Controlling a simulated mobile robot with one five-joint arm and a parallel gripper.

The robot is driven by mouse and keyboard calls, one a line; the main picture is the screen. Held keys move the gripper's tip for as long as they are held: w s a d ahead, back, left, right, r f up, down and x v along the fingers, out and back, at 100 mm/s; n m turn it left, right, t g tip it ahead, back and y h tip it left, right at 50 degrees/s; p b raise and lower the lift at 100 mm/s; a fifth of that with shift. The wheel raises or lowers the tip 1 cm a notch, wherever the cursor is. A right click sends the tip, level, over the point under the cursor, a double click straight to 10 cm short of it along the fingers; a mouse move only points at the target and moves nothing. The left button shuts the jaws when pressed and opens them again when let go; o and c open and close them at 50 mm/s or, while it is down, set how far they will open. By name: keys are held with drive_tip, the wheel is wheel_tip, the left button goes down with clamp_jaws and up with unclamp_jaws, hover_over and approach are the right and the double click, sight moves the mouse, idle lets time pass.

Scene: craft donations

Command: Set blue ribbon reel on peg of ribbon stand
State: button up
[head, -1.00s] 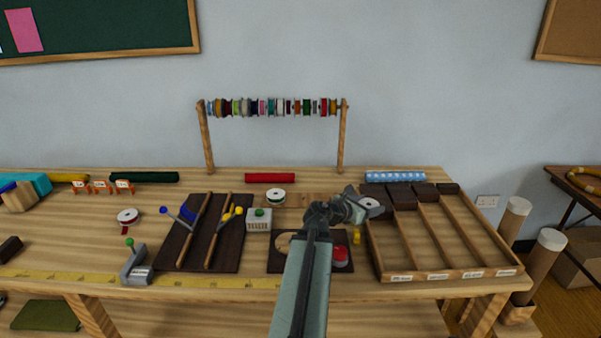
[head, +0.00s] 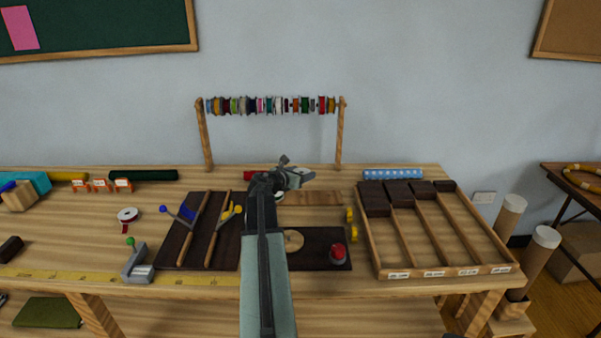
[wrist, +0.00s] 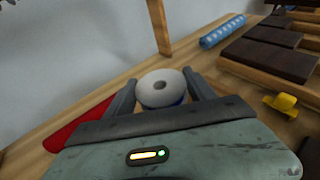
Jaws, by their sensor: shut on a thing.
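A white-faced reel with a blue edge (wrist: 162,88) is held between the two fingers of my gripper (wrist: 160,82) in the wrist view. In the head view my gripper (head: 294,174) is over the back middle of the table, and the held reel is hard to make out there. A wooden stand (head: 205,138) with two posts and a crossbar full of coloured reels is behind it. Its right post (wrist: 159,25) shows in the wrist view. A flat wooden board (head: 318,198) lies just right of my gripper. I cannot make out a bare peg.
A divided wooden tray (head: 470,226) with dark blocks is on the right. A red roll (wrist: 75,127), a blue dotted roll (head: 393,174) and a yellow item (head: 351,224) lie nearby. A dark mat with a red-topped item (head: 337,254) is in front. A reel (head: 128,214) lies left.

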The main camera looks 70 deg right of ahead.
sight(301, 194)
drive_tip(key=shift+f+b, duration=3.65)
drive_tip(key=shift+f, duration=0.3)
drive_tip(key=shift+r, duration=0.1)
drive_tip(key=o, duration=1.5)
drive_tip(key=shift+o, duration=0.2)
drive_tip(key=shift+r, duration=0.1)
